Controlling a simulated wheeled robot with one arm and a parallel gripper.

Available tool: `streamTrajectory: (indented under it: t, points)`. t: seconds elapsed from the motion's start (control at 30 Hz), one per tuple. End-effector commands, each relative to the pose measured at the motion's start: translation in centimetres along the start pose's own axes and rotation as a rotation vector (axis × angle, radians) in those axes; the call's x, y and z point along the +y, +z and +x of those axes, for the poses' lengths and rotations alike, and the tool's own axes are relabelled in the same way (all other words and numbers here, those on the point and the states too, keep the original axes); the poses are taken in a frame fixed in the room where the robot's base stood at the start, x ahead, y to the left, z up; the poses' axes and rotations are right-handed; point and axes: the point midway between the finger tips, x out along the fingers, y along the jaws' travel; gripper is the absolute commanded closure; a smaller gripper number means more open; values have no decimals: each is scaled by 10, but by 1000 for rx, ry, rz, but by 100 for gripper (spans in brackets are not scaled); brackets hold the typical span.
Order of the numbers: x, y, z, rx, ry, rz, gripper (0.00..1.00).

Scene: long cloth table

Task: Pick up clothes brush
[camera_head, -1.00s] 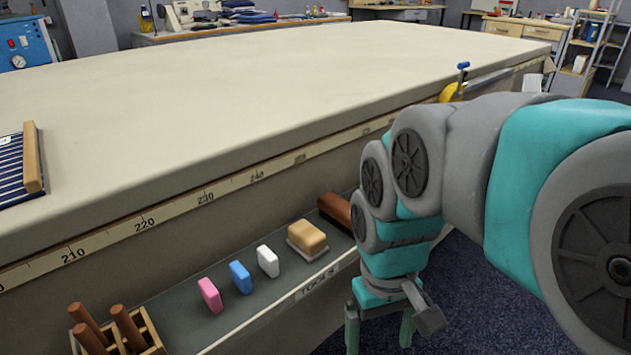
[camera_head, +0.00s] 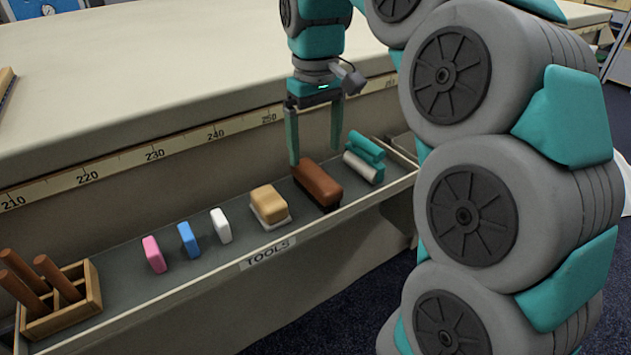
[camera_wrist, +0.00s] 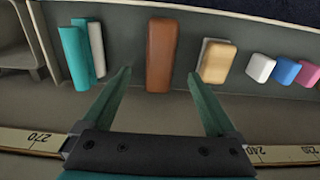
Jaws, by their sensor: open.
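The clothes brush (camera_head: 319,181), a brown wooden block with dark bristles beneath, lies on the tool shelf between a tan block and a teal-and-white item. It also shows in the wrist view (camera_wrist: 161,54), upright in the picture and ahead of the fingers. My gripper (camera_head: 316,158) is open and empty, pointing down above the shelf near the back end of the brush. In the wrist view the two teal fingers of my gripper (camera_wrist: 158,76) stand apart, one to each side of the brush's line. I see no contact with the brush.
The shelf (camera_head: 215,262) runs along the table's front with a raised lip. A tan block on a pale base (camera_head: 269,203) is left of the brush, a teal-and-white roller-like item (camera_head: 365,158) right. White, blue and pink blocks and a wooden holder stand farther left.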

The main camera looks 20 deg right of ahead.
Motion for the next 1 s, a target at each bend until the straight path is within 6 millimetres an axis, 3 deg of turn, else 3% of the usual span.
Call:
streamTrajectory:
  t: [0.37, 0.7, 1.0]
  points:
    - [0, 1, 26, -3, -2, 1, 7]
    - [0, 2, 66, -4, -1, 0, 7]
    - [0, 1, 71, -1, 0, 0, 9]
